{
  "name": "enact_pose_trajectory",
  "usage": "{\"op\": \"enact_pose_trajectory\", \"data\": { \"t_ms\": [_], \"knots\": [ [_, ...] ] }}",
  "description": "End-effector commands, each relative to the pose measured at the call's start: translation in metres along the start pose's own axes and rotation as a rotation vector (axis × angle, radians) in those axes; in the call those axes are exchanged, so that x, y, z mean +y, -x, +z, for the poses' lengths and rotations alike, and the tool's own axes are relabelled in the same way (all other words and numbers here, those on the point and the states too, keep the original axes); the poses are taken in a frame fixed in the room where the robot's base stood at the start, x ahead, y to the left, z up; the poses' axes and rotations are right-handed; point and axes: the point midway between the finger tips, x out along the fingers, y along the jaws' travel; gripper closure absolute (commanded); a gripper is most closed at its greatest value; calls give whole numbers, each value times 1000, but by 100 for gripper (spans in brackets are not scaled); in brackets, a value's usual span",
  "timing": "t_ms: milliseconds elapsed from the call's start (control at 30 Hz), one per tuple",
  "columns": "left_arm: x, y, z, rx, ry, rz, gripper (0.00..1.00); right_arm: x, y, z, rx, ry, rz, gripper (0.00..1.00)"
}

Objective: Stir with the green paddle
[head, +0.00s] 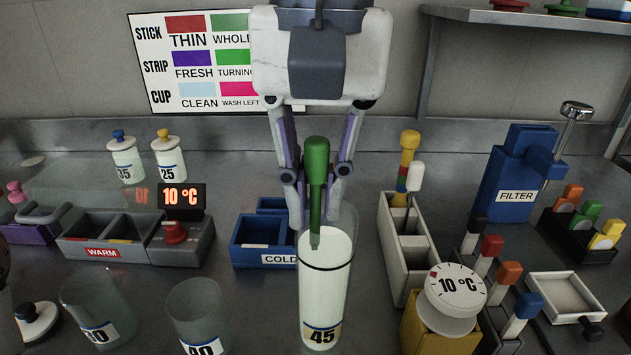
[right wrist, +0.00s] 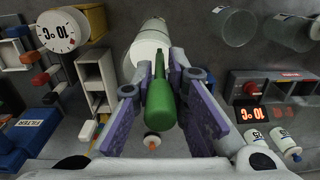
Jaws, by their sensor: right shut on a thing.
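The green paddle (head: 317,165) is upright between the fingers of my right gripper (head: 319,200), which is shut on it. Its lower end goes down inside the mouth of the tall glass marked 45 (head: 322,310) and meets the white liquid there; how deep it reaches is hidden. In the right wrist view the green paddle (right wrist: 161,98) lies between the purple fingers of the right gripper (right wrist: 162,118), with the white-filled glass (right wrist: 150,38) beyond. My left gripper is not in view.
Empty glasses (head: 97,310) stand to the left. The blue COLD box (head: 262,255) is close behind the filled glass. A white rack (head: 408,250) and a yellow dial unit (head: 435,330) stand to its right. The WARM box (head: 100,252) is further left.

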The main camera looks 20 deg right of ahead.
Motion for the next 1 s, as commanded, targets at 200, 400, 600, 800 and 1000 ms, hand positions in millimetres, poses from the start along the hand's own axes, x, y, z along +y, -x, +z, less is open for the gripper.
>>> {"op": "enact_pose_trajectory", "data": {
  "t_ms": [200,400,600,800,1000],
  "knots": [
    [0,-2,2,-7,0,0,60,6,-8,0,-14,2,22,100],
    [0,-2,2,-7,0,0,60,5,-5,-1,-14,2,22,100],
    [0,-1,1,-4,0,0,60,4,18,-1,-7,0,15,100],
    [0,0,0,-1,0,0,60,2,42,0,-2,-1,8,100],
    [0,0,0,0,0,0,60,2,64,0,-1,0,6,100]
  ]
}}
